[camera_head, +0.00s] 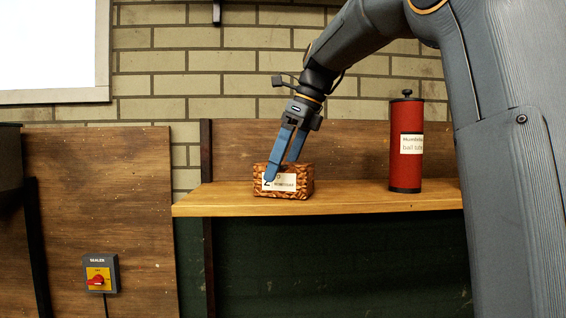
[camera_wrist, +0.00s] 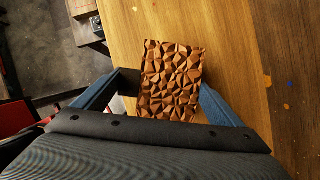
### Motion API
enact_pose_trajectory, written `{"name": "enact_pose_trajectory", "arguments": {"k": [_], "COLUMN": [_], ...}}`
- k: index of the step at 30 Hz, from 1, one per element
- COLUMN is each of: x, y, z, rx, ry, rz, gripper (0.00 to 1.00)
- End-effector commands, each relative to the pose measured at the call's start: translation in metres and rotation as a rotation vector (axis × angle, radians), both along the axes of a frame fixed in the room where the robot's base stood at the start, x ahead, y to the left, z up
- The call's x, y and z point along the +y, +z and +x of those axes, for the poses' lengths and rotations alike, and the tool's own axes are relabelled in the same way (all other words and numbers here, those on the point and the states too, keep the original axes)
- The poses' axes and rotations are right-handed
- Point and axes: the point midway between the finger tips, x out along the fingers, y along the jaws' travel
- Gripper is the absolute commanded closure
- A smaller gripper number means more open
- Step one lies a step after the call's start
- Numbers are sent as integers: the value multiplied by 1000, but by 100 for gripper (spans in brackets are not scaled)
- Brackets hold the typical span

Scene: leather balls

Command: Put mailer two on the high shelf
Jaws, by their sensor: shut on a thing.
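Mailer two is a small brown box (camera_head: 304,178) with a faceted surface and a white label with a "2" on its front. It sits on the wooden shelf (camera_head: 350,200), towards its left end, and seems to rest on the board. My gripper (camera_head: 279,170) reaches down from above with its blue fingers on either side of the box, shut on it. In the wrist view the faceted top of the box (camera_wrist: 172,80) lies between the two fingers, over the wooden board (camera_wrist: 225,30). The box's lower part is hidden there.
A red cylinder (camera_head: 406,165) with black ends and a white label stands upright on the shelf to the right. The board between box and cylinder is clear. A switch box (camera_head: 100,274) with a red knob is on the lower left panel.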

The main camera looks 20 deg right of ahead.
Motion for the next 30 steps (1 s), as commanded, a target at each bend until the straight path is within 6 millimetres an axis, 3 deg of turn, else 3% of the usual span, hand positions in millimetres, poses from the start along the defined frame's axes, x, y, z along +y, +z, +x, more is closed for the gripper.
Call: {"name": "enact_pose_trajectory", "arguments": {"k": [11, 12, 13, 23, 30], "x": [0, 0, 0, -1, -15], "y": [-4, -3, -3, 2, 38], "z": [0, 0, 0, 0, -7], "rx": [-1, -1, -1, -2, -6], "ry": [0, 0, 0, -1, -2], "rz": [0, 0, 0, 0, -1], "gripper": [34, 3, 0, 0, 0]}}
